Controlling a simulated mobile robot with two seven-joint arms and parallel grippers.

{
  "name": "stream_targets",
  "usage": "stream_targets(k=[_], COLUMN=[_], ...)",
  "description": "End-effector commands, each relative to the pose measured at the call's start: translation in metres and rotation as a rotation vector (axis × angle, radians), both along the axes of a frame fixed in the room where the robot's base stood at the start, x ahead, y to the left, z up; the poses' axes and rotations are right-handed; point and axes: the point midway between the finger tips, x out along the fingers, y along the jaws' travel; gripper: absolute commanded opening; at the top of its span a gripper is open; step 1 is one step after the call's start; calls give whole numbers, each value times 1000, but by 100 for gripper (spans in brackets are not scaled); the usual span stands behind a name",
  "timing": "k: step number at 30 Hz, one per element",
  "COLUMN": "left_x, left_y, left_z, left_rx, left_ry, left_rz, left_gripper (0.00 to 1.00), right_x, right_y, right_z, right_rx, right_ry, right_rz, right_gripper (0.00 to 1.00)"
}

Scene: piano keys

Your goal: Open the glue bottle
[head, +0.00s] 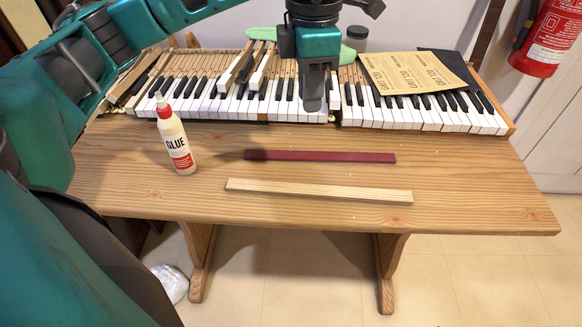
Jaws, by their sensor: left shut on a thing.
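The glue bottle (176,142) stands upright on the left part of the wooden table. It is cream-white with a red and white label, and its red cap (162,103) is on. My left gripper (314,104) points down over the piano keys, well to the right of the bottle and apart from it. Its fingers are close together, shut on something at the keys. What they hold is hidden by the fingers. My right gripper is not in view.
The piano keyboard (408,116) lies along the table's back, with some loose keys (262,66) on it. Sandpaper sheets (415,80) lie on its right part. A dark red strip (320,156) and a pale wood strip (318,191) lie mid-table. The right front is clear.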

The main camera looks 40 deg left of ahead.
Motion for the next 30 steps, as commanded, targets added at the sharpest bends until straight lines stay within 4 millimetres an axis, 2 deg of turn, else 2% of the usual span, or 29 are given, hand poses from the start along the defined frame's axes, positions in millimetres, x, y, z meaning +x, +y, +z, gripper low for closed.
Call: stream_targets(k=[9, 15, 18, 23, 26, 30], left_x=[-1, -2, -3, -3, -4, -4], left_y=[19, 29, 32, 34, 34, 33], left_z=[15, 20, 21, 16, -4, -42], left_rx=[0, 3, 3, 4, 6, 8], left_ry=[9, 13, 14, 15, 18, 20], left_rz=[762, 1140, 1255, 1340, 1348, 1346], left_gripper=[0, 0, 0, 0, 0, 0], right_x=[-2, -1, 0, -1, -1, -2], right_y=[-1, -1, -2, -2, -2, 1], right_z=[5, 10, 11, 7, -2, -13], right_rx=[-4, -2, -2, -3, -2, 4], right_ry=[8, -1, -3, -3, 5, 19], right_rz=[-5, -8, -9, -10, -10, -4], right_gripper=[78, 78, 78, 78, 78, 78])
